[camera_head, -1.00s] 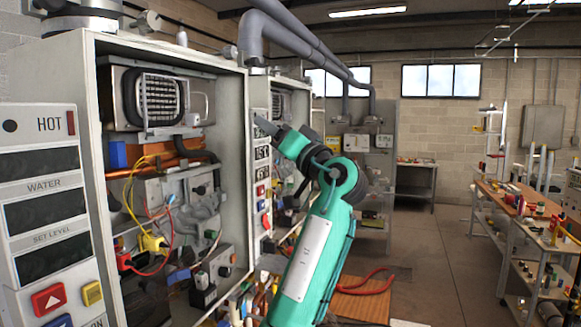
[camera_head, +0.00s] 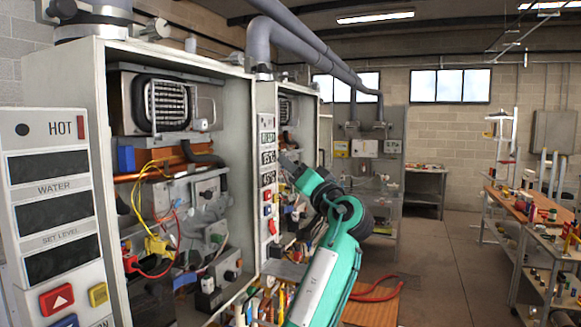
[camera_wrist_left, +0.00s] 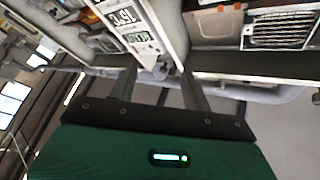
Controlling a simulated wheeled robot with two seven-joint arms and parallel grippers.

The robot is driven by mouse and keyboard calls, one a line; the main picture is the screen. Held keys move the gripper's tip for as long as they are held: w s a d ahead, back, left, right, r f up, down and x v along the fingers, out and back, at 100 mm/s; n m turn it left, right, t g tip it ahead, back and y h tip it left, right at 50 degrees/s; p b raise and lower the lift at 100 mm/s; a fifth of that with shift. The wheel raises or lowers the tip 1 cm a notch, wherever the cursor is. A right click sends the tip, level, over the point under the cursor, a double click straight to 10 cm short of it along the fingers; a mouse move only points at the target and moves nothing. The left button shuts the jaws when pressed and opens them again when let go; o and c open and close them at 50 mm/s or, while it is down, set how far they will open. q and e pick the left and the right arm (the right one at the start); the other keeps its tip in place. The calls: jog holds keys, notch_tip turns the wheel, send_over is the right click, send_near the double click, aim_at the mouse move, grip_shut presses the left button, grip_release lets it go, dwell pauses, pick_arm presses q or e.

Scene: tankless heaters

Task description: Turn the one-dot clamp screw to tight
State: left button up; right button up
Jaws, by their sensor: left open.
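My left gripper (camera_head: 287,160) is in front of the digit panel on the second heater's front edge, at the end of my teal arm. In the left wrist view its two dark fingers (camera_wrist_left: 160,88) are spread with nothing held between them. A small grey fitting (camera_wrist_left: 158,72) shows just past the gap between the fingers, at the panel's end; I cannot tell what it is. Grey clamp-like fittings (camera_head: 156,29) sit by the pipes on top of the near heater. No dot marks are readable, so I cannot tell which is the one-dot clamp screw. My right gripper is not in view.
The open near heater (camera_head: 98,180) fills the left, with wires and pipes inside. A second heater (camera_head: 268,100) stands behind it. Grey pipes (camera_head: 310,42) run overhead. A loaded workbench (camera_head: 520,215) is at the right. The floor (camera_head: 450,270) between is mostly clear.

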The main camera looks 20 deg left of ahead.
aim_at(163, 28)
pick_arm(q)
jog(key=shift+r, duration=0.1)
jog(key=s+a+r+n+g+y+p, duration=0.1)
jog(key=s+a+r+n+g+y, duration=0.1)
jog(key=s+r+n+g, duration=0.75)
jog(key=s+a+r+n+g+y, duration=0.25)
jog(key=s+r+n, duration=0.25)
jog(key=s+r, duration=0.95)
jog(key=shift+m, duration=0.35)
jog(key=p+x, duration=0.2)
jog(key=x, duration=0.2)
jog(key=p+x, duration=0.3)
jog(key=x, duration=0.1)
jog(key=f+p+x, duration=0.1)
jog(key=p+x, duration=0.1)
jog(key=x, duration=0.1)
jog(key=shift+a+p, duration=0.35)
jog(key=shift+a, duration=0.25)
jog(key=shift+a+r+y, duration=0.15)
jog(key=shift+a+y, duration=0.1)
jog(key=shift+a, duration=0.4)
jog(key=shift+s, duration=0.1)
